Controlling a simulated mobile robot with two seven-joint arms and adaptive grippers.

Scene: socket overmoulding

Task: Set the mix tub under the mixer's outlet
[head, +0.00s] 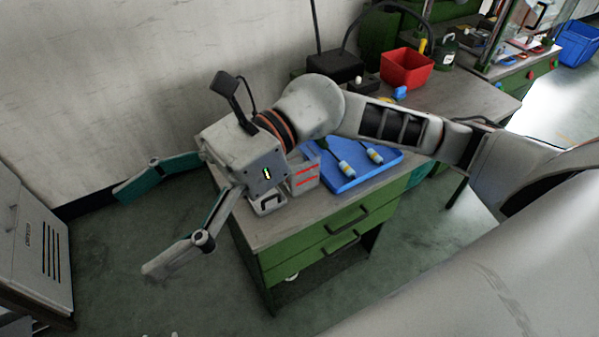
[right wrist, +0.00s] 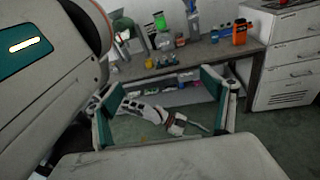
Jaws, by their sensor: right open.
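I cannot pick out the mix tub or the mixer's outlet for certain in either view. My right gripper (head: 135,232) is open and empty, left of the green drawer bench and over the floor. Its two fingers are spread wide, and they also frame the right wrist view (right wrist: 165,115). A pale box with red stripes (head: 304,177) stands on the bench, partly hidden behind the gripper's body. My left gripper is not clearly in view.
A red bin (head: 407,69) stands farther back. A grey cabinet (head: 32,245) is at the left. Between it and the bench the floor is clear. An orange item (right wrist: 240,32) stands on a farther bench.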

